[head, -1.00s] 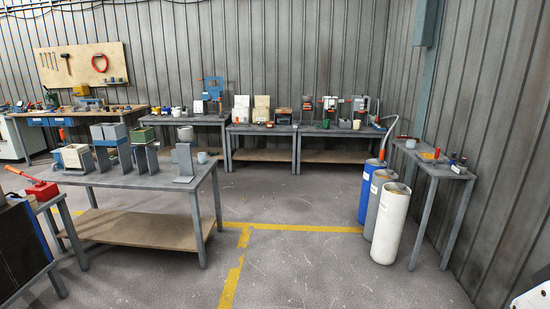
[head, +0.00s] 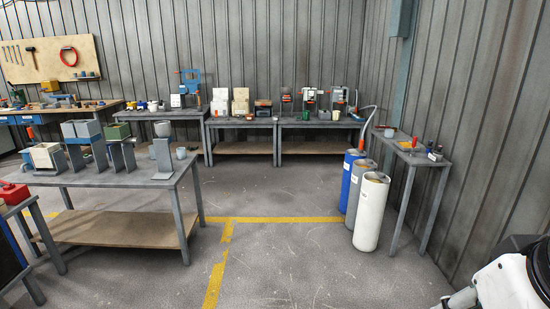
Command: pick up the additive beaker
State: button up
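I cannot tell for certain which vessel is the additive beaker. A small grey cup (head: 181,153) stands on the right end of the near left table, beside a grey upright stand (head: 162,160). Another small grey vessel (head: 389,132) stands at the back of the narrow right table. A white cup (head: 336,115) and a green cup (head: 308,115) stand on the back bench; they are too small to read any label. My gripper is not in view; only a white and black part of my arm shows at the lower right.
The near table (head: 110,178) fills the left. Blue, grey and white cylinders (head: 370,215) stand left of the narrow table (head: 420,158). Back benches (head: 240,121) line the wall. The floor in the middle, marked with yellow lines (head: 222,262), is clear.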

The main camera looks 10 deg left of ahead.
aim_at(181, 153)
jog(key=i+j+u, duration=0.35)
jog(key=i, duration=0.4)
jog(key=i+u, duration=0.35)
jog(key=i, duration=1.15)
jog(key=i+u, duration=0.1)
jog(key=i, duration=0.75)
jog(key=i+l, duration=0.15)
jog(key=i, duration=0.65)
jog(key=i+l, duration=0.1)
jog(key=i, duration=0.7)
jog(key=u, duration=0.05)
